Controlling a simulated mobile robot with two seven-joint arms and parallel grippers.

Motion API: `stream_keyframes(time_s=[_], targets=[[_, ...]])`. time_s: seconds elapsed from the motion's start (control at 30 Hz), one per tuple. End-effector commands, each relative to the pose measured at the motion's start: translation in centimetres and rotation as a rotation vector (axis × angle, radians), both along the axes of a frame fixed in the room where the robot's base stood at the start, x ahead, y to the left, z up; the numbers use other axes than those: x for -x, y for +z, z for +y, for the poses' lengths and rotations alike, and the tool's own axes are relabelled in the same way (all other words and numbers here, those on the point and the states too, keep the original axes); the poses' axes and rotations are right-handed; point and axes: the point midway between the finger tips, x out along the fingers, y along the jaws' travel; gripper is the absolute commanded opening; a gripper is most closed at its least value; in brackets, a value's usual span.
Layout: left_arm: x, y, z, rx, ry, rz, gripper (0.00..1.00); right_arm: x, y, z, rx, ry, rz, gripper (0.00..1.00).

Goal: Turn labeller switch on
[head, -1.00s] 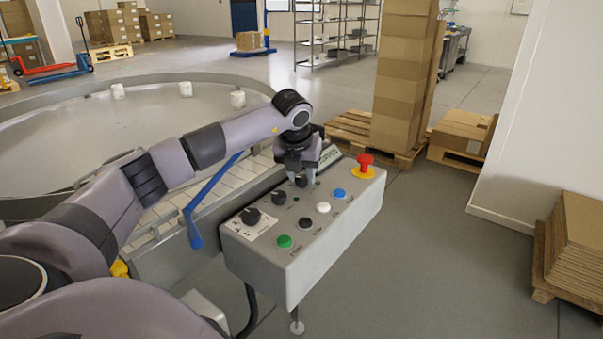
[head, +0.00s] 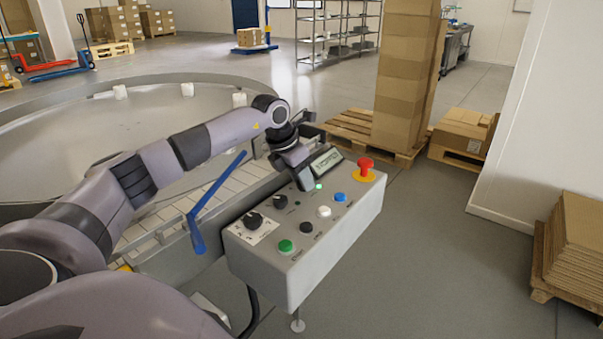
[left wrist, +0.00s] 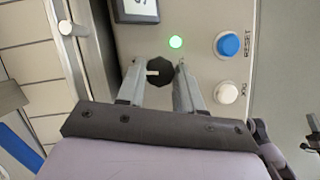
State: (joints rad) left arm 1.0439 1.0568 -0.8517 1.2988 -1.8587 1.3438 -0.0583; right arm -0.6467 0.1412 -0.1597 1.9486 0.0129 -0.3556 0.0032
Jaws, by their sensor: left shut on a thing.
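The labeller switch, a black rotary knob (left wrist: 159,72) with a pale pointer line, sits on the grey control panel (head: 340,222). In the left wrist view the pointer lies about level, towards the left. My left gripper (head: 304,184) is shut on this knob, one finger on each side, as the left wrist view (left wrist: 160,66) shows. In the head view the gripper hides the knob. A small green lamp (left wrist: 176,42) beside the knob is lit; it also shows in the head view (head: 318,186). A small display (head: 326,160) stands behind the gripper.
Close by on the panel are a blue button (head: 340,197), a white button (head: 324,212), a red emergency stop (head: 366,164), a green button (head: 286,246) and more black knobs. A blue lever (head: 214,198) rises left of the panel.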

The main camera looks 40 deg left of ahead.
Motion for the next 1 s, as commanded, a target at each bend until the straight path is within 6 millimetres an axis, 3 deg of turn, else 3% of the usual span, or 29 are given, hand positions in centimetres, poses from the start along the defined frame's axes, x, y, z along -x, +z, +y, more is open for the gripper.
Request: stream_keyframes(time_s=[0.5, 1.0], targets=[[-0.1, 0.1, 0.2, 0.0, -0.322, -0.003, 0.05, 0.1, 1.4, 0.0, -0.001, -0.003, 0.001, 0.0], [-0.1, 0.1, 0.3, -0.003, -0.378, -0.001, 0.05, 0.1, 1.6, 0.0, -0.002, -0.002, 0.0, 0.0]])
